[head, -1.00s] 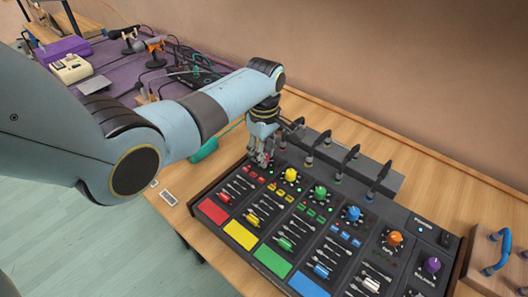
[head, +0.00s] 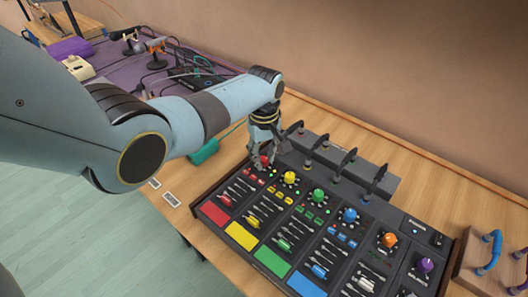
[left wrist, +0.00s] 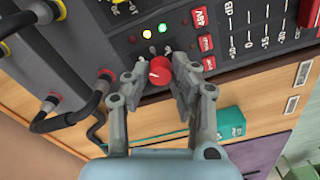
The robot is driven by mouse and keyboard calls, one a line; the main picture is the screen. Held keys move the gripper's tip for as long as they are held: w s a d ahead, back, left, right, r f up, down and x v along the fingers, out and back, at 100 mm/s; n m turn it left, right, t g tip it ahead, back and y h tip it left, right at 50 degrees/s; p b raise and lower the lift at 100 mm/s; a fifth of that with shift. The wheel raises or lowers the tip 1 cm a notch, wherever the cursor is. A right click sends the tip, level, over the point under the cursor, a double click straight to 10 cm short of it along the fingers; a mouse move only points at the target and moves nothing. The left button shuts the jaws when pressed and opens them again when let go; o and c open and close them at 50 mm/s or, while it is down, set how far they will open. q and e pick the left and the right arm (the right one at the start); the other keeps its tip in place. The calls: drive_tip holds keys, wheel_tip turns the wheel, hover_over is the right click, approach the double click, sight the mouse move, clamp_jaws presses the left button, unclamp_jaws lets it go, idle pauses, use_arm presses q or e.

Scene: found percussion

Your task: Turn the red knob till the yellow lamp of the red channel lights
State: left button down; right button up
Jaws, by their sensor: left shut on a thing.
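The red knob (left wrist: 159,70) sits between the two fingers of my left gripper (left wrist: 158,78), which is shut on it from both sides. In the head view the left gripper (head: 266,157) is over the far left corner of the mixer, and the red knob (head: 264,161) shows between its fingers. In the left wrist view the yellow lamp (left wrist: 147,35) beside the knob looks bright. A green lamp (left wrist: 162,29) next to it also looks bright, and a red lamp (left wrist: 133,40) looks dark. My right gripper is not in view.
The yellow knob (head: 289,178) and green knob (head: 318,195) are to the right on the mixer. Plugged black cables (head: 350,157) rise along its back edge. A teal box (head: 203,152) lies left of the mixer. Bare wooden table shows behind the mixer.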

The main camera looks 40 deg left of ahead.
sight(264, 158)
use_arm(q)
drive_tip(key=shift+m, duration=0.6)
drive_tip(key=shift+p, duration=0.3)
drive_tip(key=c, duration=1.1)
unclamp_jaws()
drive_tip(key=shift+r, duration=0.6)
wheel_tip(264, 158, up, 11)
drive_tip(key=shift+f, duration=0.15)
